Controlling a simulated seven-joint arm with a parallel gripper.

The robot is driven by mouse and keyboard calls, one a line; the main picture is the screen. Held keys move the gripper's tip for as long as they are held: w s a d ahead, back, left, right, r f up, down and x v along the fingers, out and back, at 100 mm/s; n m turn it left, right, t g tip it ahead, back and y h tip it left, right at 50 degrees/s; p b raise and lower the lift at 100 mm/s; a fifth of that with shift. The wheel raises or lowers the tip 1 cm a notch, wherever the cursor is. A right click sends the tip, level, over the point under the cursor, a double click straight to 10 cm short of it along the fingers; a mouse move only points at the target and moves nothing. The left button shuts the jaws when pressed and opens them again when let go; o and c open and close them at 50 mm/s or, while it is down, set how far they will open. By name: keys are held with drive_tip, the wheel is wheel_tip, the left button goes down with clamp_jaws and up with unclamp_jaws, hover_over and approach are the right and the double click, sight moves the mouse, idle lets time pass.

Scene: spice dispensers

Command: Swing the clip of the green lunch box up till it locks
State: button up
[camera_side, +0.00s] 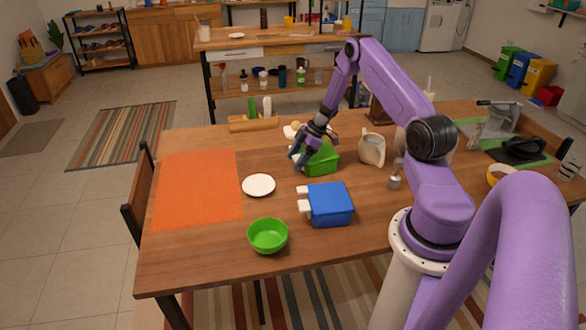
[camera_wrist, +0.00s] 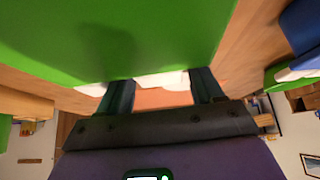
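The green lunch box (camera_side: 321,160) stands on the wooden table, behind the blue lunch box. Its body (camera_wrist: 120,35) fills the upper left and middle of the wrist view. White clip parts (camera_wrist: 163,81) show at its edge, one between my fingers and another beside the left finger. Whether the clip is up or down, or touched, I cannot tell. My gripper (camera_side: 297,159) is at the left, clip side of the green box. In the wrist view my gripper (camera_wrist: 157,92) has its two dark fingers well apart, with no object clearly pinched.
The blue lunch box (camera_side: 330,204) with white clips stands in front. A white plate (camera_side: 258,185), green bowl (camera_side: 268,236) and orange mat (camera_side: 198,188) lie to the left. A cream pitcher (camera_side: 372,149) stands right of the green box. A rolling pin (camera_side: 253,124) lies behind.

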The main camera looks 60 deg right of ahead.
drive_tip(key=shift+w+a+r+v, duration=0.15)
drive_tip(key=shift+v, duration=1.3)
drive_tip(key=shift+w+a+r+v, duration=0.15)
drive_tip(key=shift+a+v, duration=0.05)
drive_tip(key=shift+v, duration=1.2)
drive_tip(key=shift+w+a+r+v, duration=0.15)
drive_tip(key=shift+v, duration=1.3)
drive_tip(key=shift+a, duration=0.1)
drive_tip(key=s+a+r+n+g, duration=0.15)
drive_tip(key=a+r, duration=0.25)
drive_tip(key=a, duration=0.5)
drive_tip(key=s+a+r+g, duration=0.2)
drive_tip(key=a+r, duration=0.2)
drive_tip(key=a, duration=0.5)
drive_tip(key=s+a+r+g, duration=0.1)
drive_tip(key=s+a+r, duration=0.15)
drive_tip(key=a, duration=0.75)
drive_tip(key=s+a+r+h, duration=0.2)
drive_tip(key=s+a+r, duration=0.1)
drive_tip(key=s, duration=0.8)
drive_tip(key=s+a+r+n+h, duration=0.1)
drive_tip(key=s+a+r, duration=0.3)
drive_tip(key=s, duration=0.8)
drive_tip(key=shift+h, duration=0.8)
